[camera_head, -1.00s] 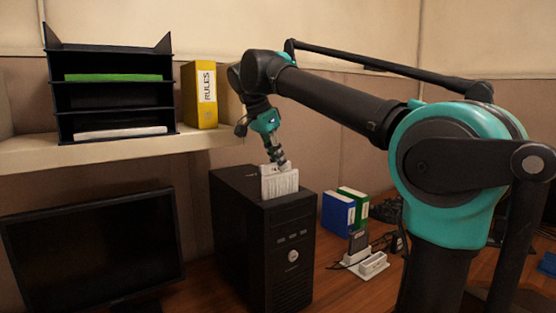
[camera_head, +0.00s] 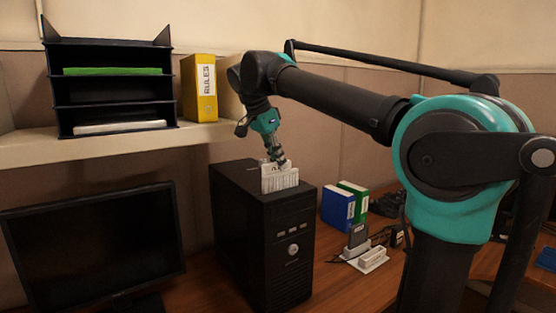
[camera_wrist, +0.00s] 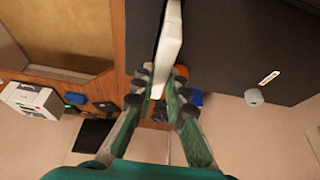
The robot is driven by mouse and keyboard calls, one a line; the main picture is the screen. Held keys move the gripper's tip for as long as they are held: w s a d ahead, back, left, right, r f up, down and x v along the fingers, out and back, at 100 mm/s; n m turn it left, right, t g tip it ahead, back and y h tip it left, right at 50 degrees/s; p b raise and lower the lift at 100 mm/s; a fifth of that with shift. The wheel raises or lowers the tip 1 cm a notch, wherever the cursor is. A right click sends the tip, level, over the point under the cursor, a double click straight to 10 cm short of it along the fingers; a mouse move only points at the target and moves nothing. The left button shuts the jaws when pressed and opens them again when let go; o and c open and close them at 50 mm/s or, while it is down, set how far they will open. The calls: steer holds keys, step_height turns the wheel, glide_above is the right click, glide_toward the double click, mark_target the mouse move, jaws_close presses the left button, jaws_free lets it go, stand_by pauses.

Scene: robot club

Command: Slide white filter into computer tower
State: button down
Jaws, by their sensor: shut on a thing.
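The white filter (camera_head: 281,182) is a flat, ridged white panel standing roughly upright at the top of the black computer tower (camera_head: 250,235). Its lower edge is hidden at the tower's top, and I cannot tell how deep it sits. My gripper (camera_head: 278,163) is above the tower, shut on the filter's upper edge. In the wrist view, my gripper's fingers (camera_wrist: 158,84) close on both sides of the filter (camera_wrist: 169,38), seen edge-on as a white strip beside the tower's dark panel (camera_wrist: 235,35).
A monitor (camera_head: 95,245) stands left of the tower. A blue binder (camera_head: 338,208), a green binder (camera_head: 359,200) and a white dock (camera_head: 373,260) are to its right. A shelf (camera_head: 105,149) holding a letter tray (camera_head: 110,106) and a yellow binder (camera_head: 199,88) hangs behind.

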mark_target(278, 172)
steer(key=shift+f, duration=1.7)
stand_by(1.1)
steer(key=c, duration=1.1)
jaws_free()
steer(key=shift+o, duration=0.2)
steer(key=shift+r, duration=0.1)
steer(key=shift+r, duration=3.45)
